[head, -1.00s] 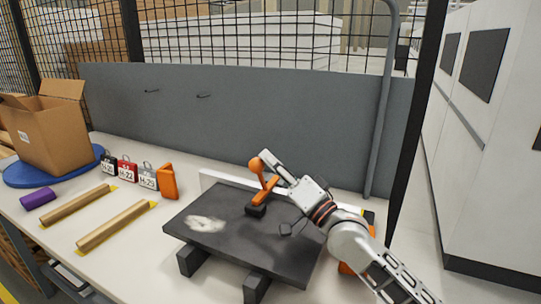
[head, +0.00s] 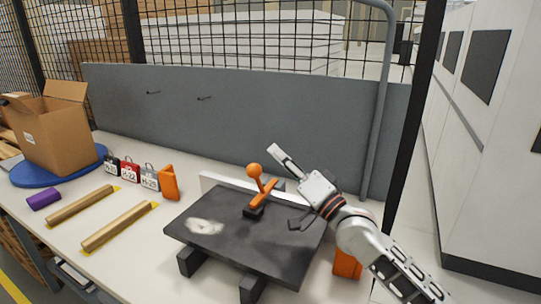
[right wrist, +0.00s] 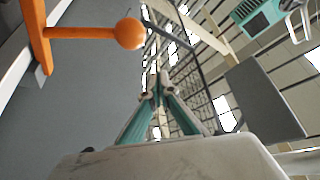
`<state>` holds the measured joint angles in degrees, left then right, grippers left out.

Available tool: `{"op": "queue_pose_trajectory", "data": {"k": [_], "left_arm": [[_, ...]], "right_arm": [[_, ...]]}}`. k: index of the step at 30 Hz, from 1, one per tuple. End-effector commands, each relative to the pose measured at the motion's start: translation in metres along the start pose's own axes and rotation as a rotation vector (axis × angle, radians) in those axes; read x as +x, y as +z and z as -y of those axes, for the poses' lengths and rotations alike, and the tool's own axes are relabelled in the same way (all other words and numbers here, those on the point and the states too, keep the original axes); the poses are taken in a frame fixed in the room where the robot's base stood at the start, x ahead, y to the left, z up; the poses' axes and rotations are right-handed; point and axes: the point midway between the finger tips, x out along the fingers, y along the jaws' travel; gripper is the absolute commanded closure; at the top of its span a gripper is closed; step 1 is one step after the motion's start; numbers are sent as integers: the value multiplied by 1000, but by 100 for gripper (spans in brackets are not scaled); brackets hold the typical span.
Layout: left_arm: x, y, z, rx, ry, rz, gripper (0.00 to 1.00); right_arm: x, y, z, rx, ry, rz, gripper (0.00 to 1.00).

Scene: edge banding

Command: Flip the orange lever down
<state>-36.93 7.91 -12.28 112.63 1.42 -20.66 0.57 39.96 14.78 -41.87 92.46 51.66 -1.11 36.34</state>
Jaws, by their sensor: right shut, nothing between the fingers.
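The orange lever (head: 260,187) stands up from a black base on the dark plate (head: 240,237), its round knob at the top. In the right wrist view the lever (right wrist: 85,32) shows at the upper left, with its knob pointing right. My right gripper (head: 274,150) is shut and empty, raised just above and to the right of the knob in the head view, apart from it. Its fingertips also show in the right wrist view (right wrist: 157,82), close together. My left gripper is not in view.
A white fence strip (head: 225,183) runs behind the plate. Several padlocks, an orange block (head: 168,182), two wooden bars (head: 118,227) and a purple piece (head: 43,199) lie to the left. A cardboard box (head: 55,135) stands far left. A grey panel (head: 240,125) closes off the back.

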Motion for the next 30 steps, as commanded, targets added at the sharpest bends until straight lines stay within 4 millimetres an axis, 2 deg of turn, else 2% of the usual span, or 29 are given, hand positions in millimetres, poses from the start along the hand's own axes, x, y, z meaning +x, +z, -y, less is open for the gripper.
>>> {"op": "queue_pose_trajectory", "data": {"k": [1, 3, 9, 12, 18, 30], "left_arm": [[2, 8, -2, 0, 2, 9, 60], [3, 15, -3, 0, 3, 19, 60], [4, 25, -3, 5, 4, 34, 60], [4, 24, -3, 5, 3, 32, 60], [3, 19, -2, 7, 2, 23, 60], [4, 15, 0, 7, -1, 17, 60]], "right_arm": [[-16, 6, -11, 2, 10, 6, 100], [-31, 5, -14, 1, 9, 6, 100], [-63, 2, -20, 1, 7, 4, 100], [-72, 0, -21, 2, 5, 2, 100], [-79, -1, -21, 2, 4, 2, 100], [-79, -1, -21, 1, 3, 1, 100]]}}
